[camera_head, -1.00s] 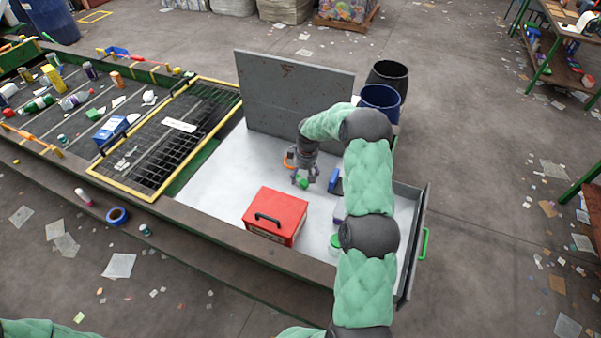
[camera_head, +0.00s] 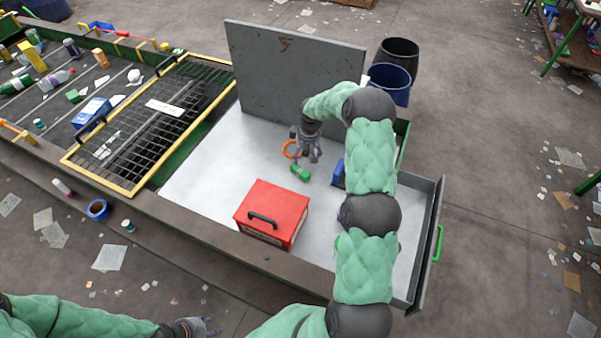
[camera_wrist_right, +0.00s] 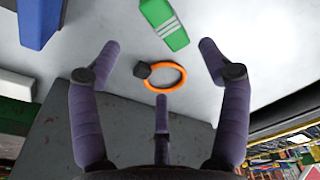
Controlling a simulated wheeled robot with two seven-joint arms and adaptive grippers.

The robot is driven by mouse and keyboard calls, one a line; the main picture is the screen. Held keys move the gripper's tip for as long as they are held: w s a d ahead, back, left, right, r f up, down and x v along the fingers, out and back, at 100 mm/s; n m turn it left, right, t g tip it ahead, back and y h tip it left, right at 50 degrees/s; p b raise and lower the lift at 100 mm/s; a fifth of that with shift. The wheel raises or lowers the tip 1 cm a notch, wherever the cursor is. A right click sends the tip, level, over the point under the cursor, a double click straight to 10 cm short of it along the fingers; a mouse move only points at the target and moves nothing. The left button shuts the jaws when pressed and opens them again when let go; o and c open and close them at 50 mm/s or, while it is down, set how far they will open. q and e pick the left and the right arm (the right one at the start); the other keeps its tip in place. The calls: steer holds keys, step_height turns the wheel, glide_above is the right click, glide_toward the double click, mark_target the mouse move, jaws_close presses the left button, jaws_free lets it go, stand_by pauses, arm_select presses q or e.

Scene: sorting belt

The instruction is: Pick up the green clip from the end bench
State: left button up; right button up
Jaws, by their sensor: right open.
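The green clip (camera_head: 300,173) lies on the white bench top (camera_head: 205,175), beside an orange ring (camera_head: 291,149). In the right wrist view the clip (camera_wrist_right: 165,24) shows a pale stripe and sits at the top edge, partly cut off. The orange ring (camera_wrist_right: 181,81), with a dark knob, lies between the fingers there. My right gripper (camera_head: 313,157) is open and empty just above the bench, close to the clip and apart from it. In the wrist view its fingers (camera_wrist_right: 160,65) are spread. My left gripper (camera_head: 205,327) is low at the front; its opening is unclear.
A red toolbox (camera_head: 272,215) stands in front of the clip. A blue object (camera_head: 338,174) is right of it, by my right arm. A grey upright panel (camera_head: 290,75) backs the bench. A yellow-framed grate (camera_head: 150,120) and littered belt lie left. Two bins (camera_head: 390,82) stand behind.

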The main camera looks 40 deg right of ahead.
mark_target(302, 169)
steer(key=f, duration=0.3)
steer(key=w+f, duration=0.1)
steer(key=f, duration=0.6)
steer(key=shift+w+a+f, duration=0.2)
steer(key=shift+w+f, duration=0.05)
steer(key=c, duration=1.1)
